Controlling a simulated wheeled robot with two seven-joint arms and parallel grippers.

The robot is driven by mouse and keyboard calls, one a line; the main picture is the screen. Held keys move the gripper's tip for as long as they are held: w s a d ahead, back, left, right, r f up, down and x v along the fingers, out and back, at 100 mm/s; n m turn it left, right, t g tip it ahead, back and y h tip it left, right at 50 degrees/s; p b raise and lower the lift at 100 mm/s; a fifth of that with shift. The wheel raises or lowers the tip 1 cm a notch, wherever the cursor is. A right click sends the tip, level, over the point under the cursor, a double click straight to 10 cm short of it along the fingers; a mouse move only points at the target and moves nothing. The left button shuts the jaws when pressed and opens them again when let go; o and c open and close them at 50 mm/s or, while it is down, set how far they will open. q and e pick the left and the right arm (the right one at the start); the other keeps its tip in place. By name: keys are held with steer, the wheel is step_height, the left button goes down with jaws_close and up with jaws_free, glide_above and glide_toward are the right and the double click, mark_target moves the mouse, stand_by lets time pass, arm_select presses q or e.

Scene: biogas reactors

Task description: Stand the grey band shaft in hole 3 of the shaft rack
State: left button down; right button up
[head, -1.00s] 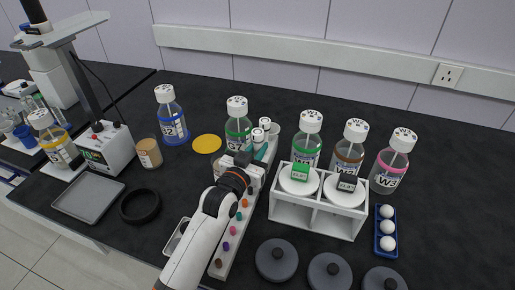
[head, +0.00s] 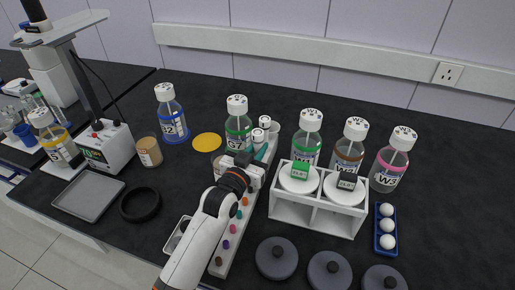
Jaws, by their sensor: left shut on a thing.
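My left gripper (head: 253,167) reaches over the upper middle of a long, narrow white rack (head: 226,250). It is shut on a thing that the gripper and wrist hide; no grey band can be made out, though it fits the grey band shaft. Several coloured ends, brown, purple, red, teal and orange, show in a row along the rack below the gripper. A teal piece (head: 262,152) shows just beyond the gripper. Hole 3 cannot be told apart at this size. My right gripper is not in view.
A green-liquid bottle (head: 238,128) stands close behind the gripper, with small white-capped vials (head: 264,122) beside it. A white two-bay stand (head: 318,215) is to the right. Grey round lids (head: 277,259) lie in front. A black ring (head: 140,204) and grey tray (head: 88,197) are left.

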arm_select(q)
steer(key=shift+f, duration=0.3)
steer(key=c, duration=1.2)
jaws_free()
steer(key=b+v, duration=0.1)
steer(key=v, duration=1.1)
steer(key=shift+r, duration=0.15)
step_height(320, 180, up, 6)
steer(key=p, duration=0.6)
